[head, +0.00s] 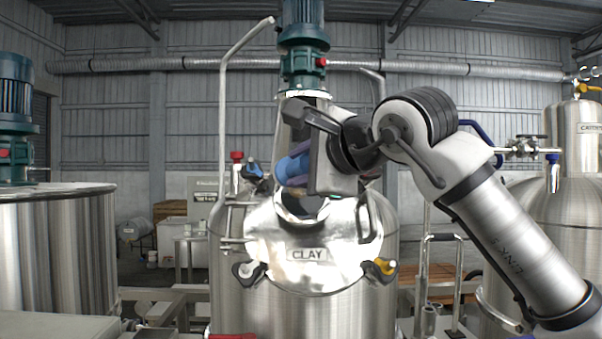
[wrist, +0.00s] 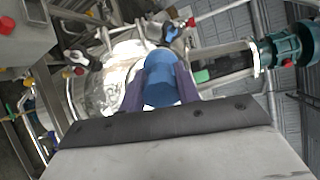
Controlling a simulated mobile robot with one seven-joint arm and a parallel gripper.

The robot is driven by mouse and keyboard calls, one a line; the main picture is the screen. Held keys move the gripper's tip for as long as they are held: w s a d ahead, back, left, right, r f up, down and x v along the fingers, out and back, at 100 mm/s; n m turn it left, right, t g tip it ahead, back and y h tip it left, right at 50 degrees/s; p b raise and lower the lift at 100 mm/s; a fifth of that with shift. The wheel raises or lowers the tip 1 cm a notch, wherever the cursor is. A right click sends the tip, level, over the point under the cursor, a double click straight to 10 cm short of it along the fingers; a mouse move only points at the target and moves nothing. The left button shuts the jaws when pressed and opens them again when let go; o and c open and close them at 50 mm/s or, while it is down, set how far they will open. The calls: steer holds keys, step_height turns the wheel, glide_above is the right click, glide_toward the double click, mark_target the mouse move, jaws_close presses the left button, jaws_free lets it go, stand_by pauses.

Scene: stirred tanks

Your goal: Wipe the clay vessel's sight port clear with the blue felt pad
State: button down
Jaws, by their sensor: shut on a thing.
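The clay vessel (head: 300,310) is a steel tank with a shiny round lid and a plate reading CLAY (head: 307,254). Its sight port (head: 302,208) is a round ring on the lid just below my gripper, partly hidden by it. My gripper (head: 292,168) is shut on the blue felt pad (head: 296,164), in front of the upper lid. In the wrist view the blue pad (wrist: 159,78) sits between the two purple fingers of my gripper (wrist: 160,88), with the shiny lid (wrist: 110,80) behind it. I cannot tell whether the pad touches the lid.
A teal motor (head: 304,45) stands above the clay vessel. Other steel tanks stand at the left (head: 55,250) and right (head: 545,215).

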steer(key=shift+s+r, duration=0.6)
steer(key=shift+s, duration=0.35)
steer(key=shift+s+r+p, duration=0.15)
steer(key=shift+s+r, duration=0.25)
steer(key=shift+s, duration=0.25)
steer(key=shift+s+r+p, duration=0.15)
steer(key=shift+s+r, duration=0.25)
steer(key=shift+s, duration=0.2)
steer(key=shift+w+f+b, duration=0.1)
steer(key=shift+w+f, duration=0.65)
steer(key=shift+w, duration=0.45)
steer(key=shift+w+f+b, duration=0.15)
steer(key=shift+w+f, duration=0.6)
steer(key=shift+w, duration=0.4)
steer(key=shift+w+f+b, duration=0.1)
steer(key=shift+w+f, duration=0.65)
steer(key=shift+w, duration=0.45)
steer(key=shift+w+f, duration=0.15)
steer(key=shift+w, duration=0.1)
